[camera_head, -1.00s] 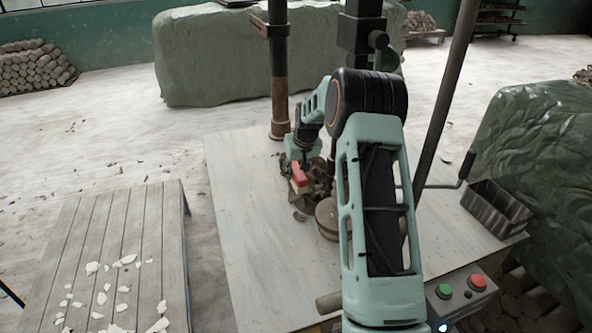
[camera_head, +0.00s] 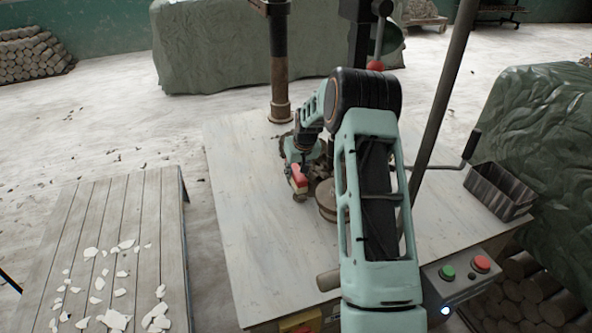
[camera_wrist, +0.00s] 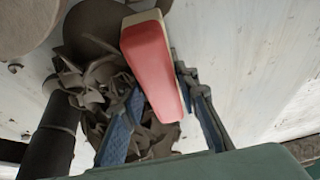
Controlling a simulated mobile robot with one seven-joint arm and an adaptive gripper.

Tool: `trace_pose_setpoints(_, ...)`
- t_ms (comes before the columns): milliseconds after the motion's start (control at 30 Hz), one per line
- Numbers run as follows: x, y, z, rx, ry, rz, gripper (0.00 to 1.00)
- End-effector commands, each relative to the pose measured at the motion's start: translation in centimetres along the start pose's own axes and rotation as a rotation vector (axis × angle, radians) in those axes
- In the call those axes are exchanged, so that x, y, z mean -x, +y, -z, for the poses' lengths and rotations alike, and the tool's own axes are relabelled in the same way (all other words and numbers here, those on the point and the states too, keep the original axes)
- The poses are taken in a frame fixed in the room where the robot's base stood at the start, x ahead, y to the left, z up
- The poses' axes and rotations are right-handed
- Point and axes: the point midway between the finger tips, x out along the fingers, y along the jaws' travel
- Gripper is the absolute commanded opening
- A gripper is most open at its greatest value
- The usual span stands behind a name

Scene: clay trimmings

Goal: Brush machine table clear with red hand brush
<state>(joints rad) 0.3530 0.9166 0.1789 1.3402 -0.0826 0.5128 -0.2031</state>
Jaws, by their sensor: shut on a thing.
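The red hand brush (camera_head: 298,178) has a red back and a pale edge; it also shows in the wrist view (camera_wrist: 149,52). My gripper (camera_head: 299,160) is shut on it, with a blue-padded finger on either side in the wrist view (camera_wrist: 160,92). The brush is low over the machine table (camera_head: 250,230), left of a round part; contact with the surface cannot be told. Brown clay trimmings (camera_wrist: 88,84) lie heaped beside and under the brush in the wrist view. My arm partly hides them in the head view.
A vertical column (camera_head: 279,75) stands at the table's far edge. A round disc-like part (camera_head: 328,198) sits beside my arm. A dark open bin (camera_head: 500,192) and a button box (camera_head: 463,275) are at the right. A slatted table (camera_head: 110,235) with white shards stands left. The table's left part is bare.

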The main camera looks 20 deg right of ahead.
Motion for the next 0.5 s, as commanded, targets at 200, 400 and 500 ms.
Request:
trace_pose_setpoints(200,0.06,0.01,0.06,0.0,0.001,0.0,0.24)
trace_pose_setpoints(400,0.06,0.01,0.06,0.0,0.001,0.0,0.09)
trace_pose_setpoints(500,0.02,0.01,0.04,0.0,0.001,0.0,0.09)
